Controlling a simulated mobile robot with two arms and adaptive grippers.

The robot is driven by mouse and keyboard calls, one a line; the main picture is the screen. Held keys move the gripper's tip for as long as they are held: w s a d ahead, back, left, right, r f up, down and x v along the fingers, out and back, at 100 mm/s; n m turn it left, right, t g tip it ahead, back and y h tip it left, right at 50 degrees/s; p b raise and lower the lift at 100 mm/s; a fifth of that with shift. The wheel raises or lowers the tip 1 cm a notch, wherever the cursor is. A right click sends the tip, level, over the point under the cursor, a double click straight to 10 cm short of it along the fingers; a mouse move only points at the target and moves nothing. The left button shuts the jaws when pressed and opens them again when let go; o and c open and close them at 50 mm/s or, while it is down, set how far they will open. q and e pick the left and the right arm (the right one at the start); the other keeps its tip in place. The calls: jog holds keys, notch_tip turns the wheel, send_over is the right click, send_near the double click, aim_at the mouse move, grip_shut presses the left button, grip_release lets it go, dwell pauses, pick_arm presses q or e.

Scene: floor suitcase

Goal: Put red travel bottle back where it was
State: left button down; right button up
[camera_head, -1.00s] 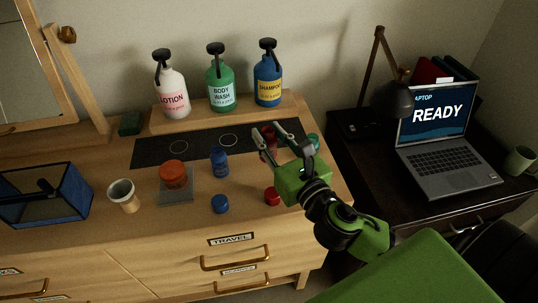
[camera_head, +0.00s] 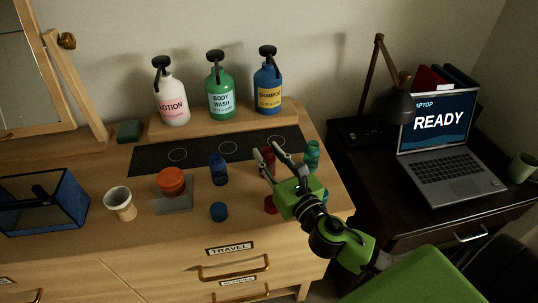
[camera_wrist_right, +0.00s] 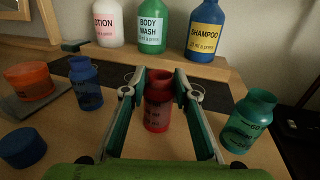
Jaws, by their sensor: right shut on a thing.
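The red travel bottle (camera_head: 268,155) is between the fingers of my right gripper (camera_head: 270,155), near the right end of the black mat (camera_head: 203,150). In the right wrist view the red bottle (camera_wrist_right: 157,105) is upright, without a cap, and the right gripper (camera_wrist_right: 160,85) is shut on its sides. I cannot tell whether its base touches the surface. A red cap (camera_head: 270,204) lies on the dresser in front of the gripper, partly hidden by it. The mat shows white circle outlines; its right end is partly hidden by the gripper. My left gripper is not in view.
A blue bottle (camera_head: 219,170) and a teal bottle (camera_head: 312,155) stand on either side of the gripper. A blue cap (camera_head: 219,211), an orange jar (camera_head: 171,181) and a cup (camera_head: 120,203) are nearer the front. Shampoo, body wash and lotion pumps line the back shelf.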

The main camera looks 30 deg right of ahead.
jog(key=o, duration=1.1)
jog(key=shift+r, duration=0.2)
jog(key=s+b, duration=0.1)
jog(key=s, duration=0.6)
jog(key=s+b, duration=0.1)
jog(key=s, duration=0.3)
jog(key=shift+s+f+b, duration=0.1)
jog(key=shift+f+b, duration=0.15)
jog(key=shift+b, duration=0.1)
jog(key=shift+s+r, duration=0.15)
jog(key=shift+s, duration=0.25)
